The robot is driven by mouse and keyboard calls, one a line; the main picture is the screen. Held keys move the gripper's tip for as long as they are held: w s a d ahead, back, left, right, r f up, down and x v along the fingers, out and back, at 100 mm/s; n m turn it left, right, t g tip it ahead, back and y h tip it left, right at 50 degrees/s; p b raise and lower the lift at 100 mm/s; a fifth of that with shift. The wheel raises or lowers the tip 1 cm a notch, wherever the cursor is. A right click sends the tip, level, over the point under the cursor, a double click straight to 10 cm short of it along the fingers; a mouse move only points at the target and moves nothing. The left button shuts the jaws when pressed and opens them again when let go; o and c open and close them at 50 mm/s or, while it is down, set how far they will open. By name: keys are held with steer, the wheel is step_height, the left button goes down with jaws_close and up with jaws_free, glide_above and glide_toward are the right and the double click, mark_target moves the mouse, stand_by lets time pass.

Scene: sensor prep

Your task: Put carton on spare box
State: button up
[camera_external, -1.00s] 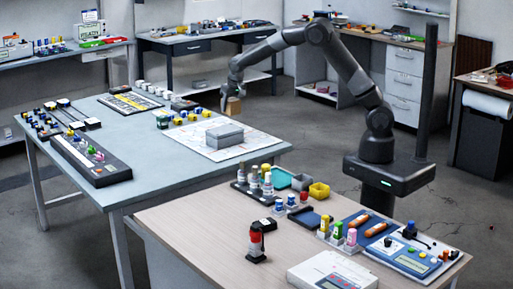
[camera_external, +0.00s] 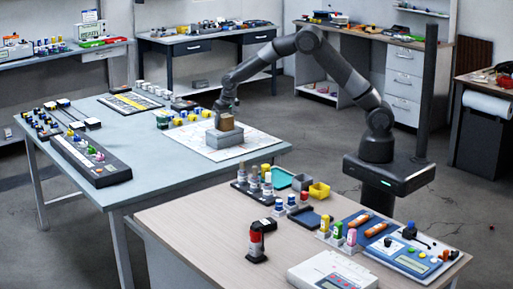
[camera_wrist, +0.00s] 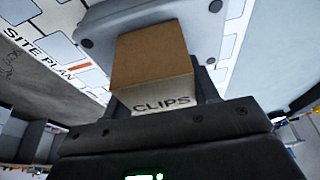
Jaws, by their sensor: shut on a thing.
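The carton (camera_external: 226,122) is a small brown block; in the wrist view the carton (camera_wrist: 152,62) shows a pale side marked CLIPS. My gripper (camera_external: 226,113) points down and is shut on it. The spare box (camera_external: 225,138) is a grey, flat-topped box on the blue-grey table. The carton is over its top, at or very close to the lid; I cannot tell whether they touch. In the wrist view the grey box (camera_wrist: 97,27) shows behind the carton, partly hidden by it and by my gripper.
A white site plan sheet (camera_external: 262,142) lies under the box. Several yellow and blue pieces (camera_external: 193,116) stand just behind to the left. A long black rack (camera_external: 88,160) is at the table's left. Bare tabletop (camera_external: 150,165) lies between.

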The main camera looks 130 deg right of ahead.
steer(key=o, duration=1)
